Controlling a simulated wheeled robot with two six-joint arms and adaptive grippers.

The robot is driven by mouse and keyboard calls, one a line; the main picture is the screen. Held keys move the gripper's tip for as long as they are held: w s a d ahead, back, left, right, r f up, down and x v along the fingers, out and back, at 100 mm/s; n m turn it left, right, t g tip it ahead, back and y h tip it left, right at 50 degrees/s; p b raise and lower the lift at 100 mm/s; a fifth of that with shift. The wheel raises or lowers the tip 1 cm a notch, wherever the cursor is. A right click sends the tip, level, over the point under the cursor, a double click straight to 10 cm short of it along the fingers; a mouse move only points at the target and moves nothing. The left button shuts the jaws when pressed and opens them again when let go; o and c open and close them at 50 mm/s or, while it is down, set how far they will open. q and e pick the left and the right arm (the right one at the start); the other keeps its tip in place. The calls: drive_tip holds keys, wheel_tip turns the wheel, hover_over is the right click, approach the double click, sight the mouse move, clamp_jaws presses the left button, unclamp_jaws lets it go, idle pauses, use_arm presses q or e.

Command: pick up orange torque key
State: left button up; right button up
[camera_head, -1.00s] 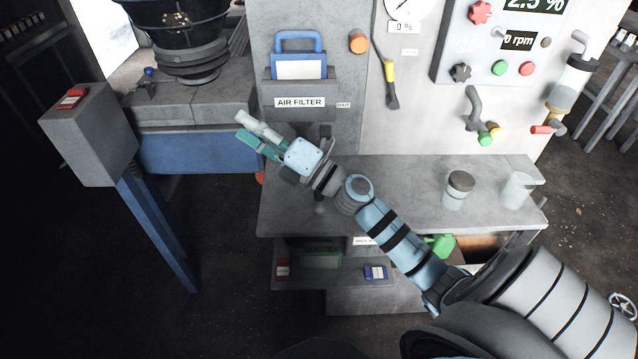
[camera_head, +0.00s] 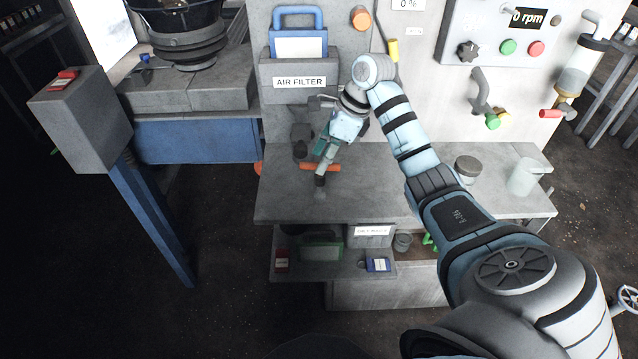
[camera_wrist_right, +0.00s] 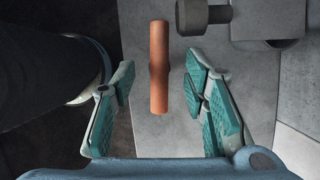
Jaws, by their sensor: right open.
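The orange torque key's bar (camera_head: 309,166) is at the counter below the air filter holder, partly covered by my right gripper. In the right wrist view its orange bar (camera_wrist_right: 158,45) runs lengthwise between the two fingers, apart from both. My right gripper (camera_head: 322,152) points down over the key, its teal fingers spread in the right wrist view (camera_wrist_right: 160,85). I cannot tell from the head view whether the fingertips are level with the bar. My left gripper is not in view.
A dark knobbed part (camera_head: 300,140) stands just left of the gripper, under the AIR FILTER holder (camera_head: 299,82). A grey cylindrical part (camera_wrist_right: 205,14) is close to the key. The grey counter (camera_head: 370,200) is clear in front. Two jars stand at its right.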

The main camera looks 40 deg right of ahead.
drive_tip(key=x, duration=0.3)
drive_tip(key=shift+s+f, duration=0.15)
drive_tip(key=shift+f, duration=0.05)
drive_tip(key=shift+c, duration=0.3)
clamp_jaws()
drive_tip(key=shift+r, duration=0.1)
drive_tip(key=shift+r, duration=0.15)
wheel_tip(320, 180, up, 7)
drive_tip(key=shift+a+f+p, duration=0.1)
drive_tip(key=shift+p, duration=0.45)
drive_tip(key=s+a, duration=1.2)
drive_tip(key=s, duration=0.4)
drive_tip(key=shift+b, duration=0.3)
